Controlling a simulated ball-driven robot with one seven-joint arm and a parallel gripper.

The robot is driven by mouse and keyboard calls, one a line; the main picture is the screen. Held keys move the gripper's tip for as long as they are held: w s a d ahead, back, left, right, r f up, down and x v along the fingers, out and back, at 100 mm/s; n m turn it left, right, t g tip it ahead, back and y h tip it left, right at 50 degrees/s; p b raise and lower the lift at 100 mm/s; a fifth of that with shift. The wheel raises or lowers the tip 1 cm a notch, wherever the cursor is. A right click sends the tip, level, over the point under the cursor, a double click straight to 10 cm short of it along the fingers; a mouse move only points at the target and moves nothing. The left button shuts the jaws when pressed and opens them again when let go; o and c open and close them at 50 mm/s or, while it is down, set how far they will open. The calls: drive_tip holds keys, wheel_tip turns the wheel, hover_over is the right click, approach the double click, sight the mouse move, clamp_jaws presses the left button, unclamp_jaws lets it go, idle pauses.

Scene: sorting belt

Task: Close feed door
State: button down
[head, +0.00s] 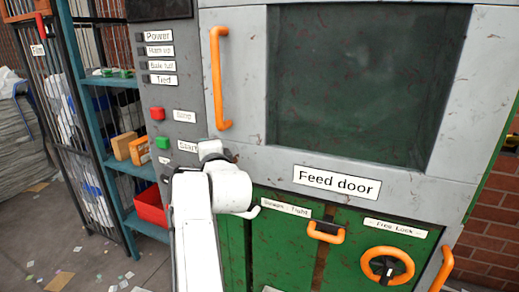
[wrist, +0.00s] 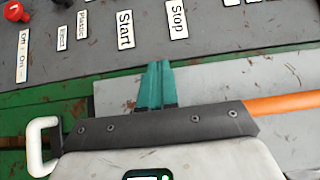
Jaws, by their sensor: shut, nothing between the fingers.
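The feed door (head: 240,100) is a light grey panel with a large dark window and a "Feed door" label (head: 336,182). Its orange vertical handle (head: 220,78) is on the left side. The door looks flush or nearly flush with the machine; I cannot tell if a small gap is left. My gripper's teal fingers (wrist: 155,85) are together and empty, over the edge between the button panel and the door in the wrist view. An orange bar (wrist: 280,104), probably the handle, runs beside my gripper's housing. In the head view my white arm hides the fingers.
The button panel (head: 185,95) with a red and a green button is left of the door. Green lower doors (head: 345,260) carry an orange handle (head: 327,232) and an orange wheel (head: 388,265). A teal shelf (head: 110,82) with a red bin (head: 151,205) stands at left.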

drive_tip(key=s+a, duration=0.4)
drive_tip(key=s, duration=0.6)
drive_tip(key=w+d+f+n+g+h, duration=0.1)
drive_tip(key=d+f+n+h, duration=0.1)
drive_tip(key=d+f, duration=0.65)
drive_tip(key=d+f+n+g+h, duration=0.2)
drive_tip(key=d+f, duration=0.3)
drive_tip(key=d, duration=0.6)
drive_tip(key=s+d+f+n+g+h, duration=0.2)
drive_tip(key=s+d+f, duration=0.35)
drive_tip(key=d, duration=0.35)
drive_tip(key=s+d+f+n+g+h, duration=0.1)
drive_tip(key=s+d+f, duration=0.3)
drive_tip(key=d+f, duration=0.35)
drive_tip(key=s+d+f+n+g+h+p, duration=0.1)
drive_tip(key=s+d+f+g, duration=0.1)
drive_tip(key=s+d+f, duration=0.3)
drive_tip(key=s+d+f+n+g, duration=0.1)
drive_tip(key=s+d, duration=0.2)
drive_tip(key=s, duration=0.4)
drive_tip(key=s+d+f+n+g+h+p, duration=0.1)
drive_tip(key=s+d+f+g, duration=0.15)
drive_tip(key=s, duration=0.35)
drive_tip(key=s+d+f+n+g+y, duration=0.1)
drive_tip(key=s+f+n+g, duration=0.1)
drive_tip(key=s, duration=1.4)
drive_tip(key=shift+s+d+f+g, duration=0.15)
drive_tip(key=shift+s+d+g, duration=0.25)
drive_tip(key=shift+g, duration=0.45)
